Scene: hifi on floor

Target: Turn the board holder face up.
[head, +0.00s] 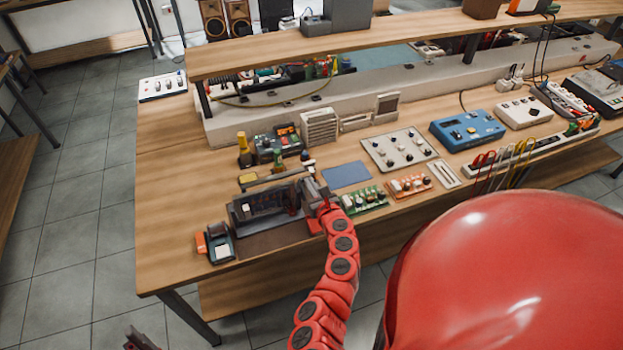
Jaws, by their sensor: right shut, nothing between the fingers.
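The board holder (264,204) looks like the dark, frame-like unit near the front edge of the workbench, left of the middle. A grey bar runs along its back side. I cannot tell from here which face is up. My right gripper (316,193), on the red segmented arm, is at the holder's right end. Its fingers are shut with nothing between them. It is close beside the holder, and I cannot tell whether it touches. A dark piece at the bottom left edge looks like part of my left gripper (140,339); its fingers are not clear.
A small soldering-station-like device (216,243) stands left of the holder at the front corner. A green circuit board (365,200), an orange board (409,186) and a blue mat (346,174) lie to the right. A raised shelf (330,43) spans the back. Bare wood (165,190) is free at left.

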